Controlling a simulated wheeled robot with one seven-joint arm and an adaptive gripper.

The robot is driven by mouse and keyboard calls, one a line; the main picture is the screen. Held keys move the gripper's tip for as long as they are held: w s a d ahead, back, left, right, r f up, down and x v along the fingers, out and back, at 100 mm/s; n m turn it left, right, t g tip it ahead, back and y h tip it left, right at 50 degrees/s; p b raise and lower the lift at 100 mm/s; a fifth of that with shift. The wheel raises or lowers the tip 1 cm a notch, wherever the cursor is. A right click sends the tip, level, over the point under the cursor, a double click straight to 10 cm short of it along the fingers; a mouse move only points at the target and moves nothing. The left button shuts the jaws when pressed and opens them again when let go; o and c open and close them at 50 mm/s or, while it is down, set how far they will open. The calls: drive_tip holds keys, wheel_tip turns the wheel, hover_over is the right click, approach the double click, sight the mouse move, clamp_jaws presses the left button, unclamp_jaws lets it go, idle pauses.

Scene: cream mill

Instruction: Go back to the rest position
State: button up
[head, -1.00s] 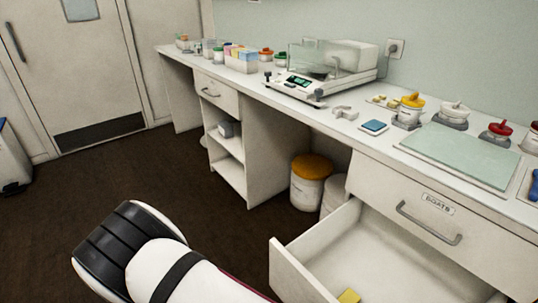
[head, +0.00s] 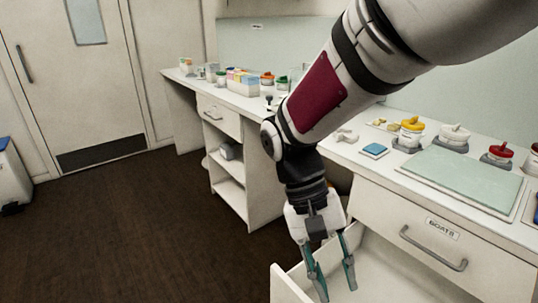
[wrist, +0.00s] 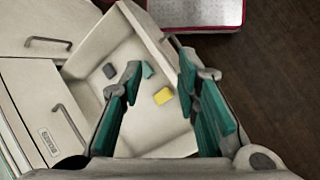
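My gripper (head: 334,284) hangs fingers-down over the open drawer (head: 284,287) in the head view. Its two teal fingers are spread apart with nothing between them. In the wrist view my gripper (wrist: 160,85) is open above the drawer's inside. A yellow block (wrist: 163,96) lies on the drawer floor between the fingers. A teal block (wrist: 148,71) and a dark grey block (wrist: 110,70) lie farther in. The blocks do not show in the head view now.
The counter (head: 345,151) holds a blue pad (head: 374,150), a pale green mat (head: 462,177) and several lidded jars. A red-rimmed grey surface (wrist: 200,12) shows in the wrist view. The dark floor (head: 130,230) at left is clear.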

drive_tip(key=s+d+r+t+y, duration=0.2)
drive_tip(key=s+d+r+t, duration=0.15)
drive_tip(key=s, duration=0.25)
drive_tip(key=s+d+r+t+y, duration=0.25)
drive_tip(key=s+d+r, duration=0.2)
drive_tip(key=s, duration=0.25)
wheel_tip(320, 180, up, 14)
drive_tip(key=t+p, duration=0.3)
drive_tip(key=p, duration=1)
drive_tip(key=shift+d+n+h, duration=0.3)
drive_tip(key=shift+d+h, duration=0.05)
drive_tip(key=shift+d, duration=0.1)
drive_tip(key=shift+d, duration=0.15)
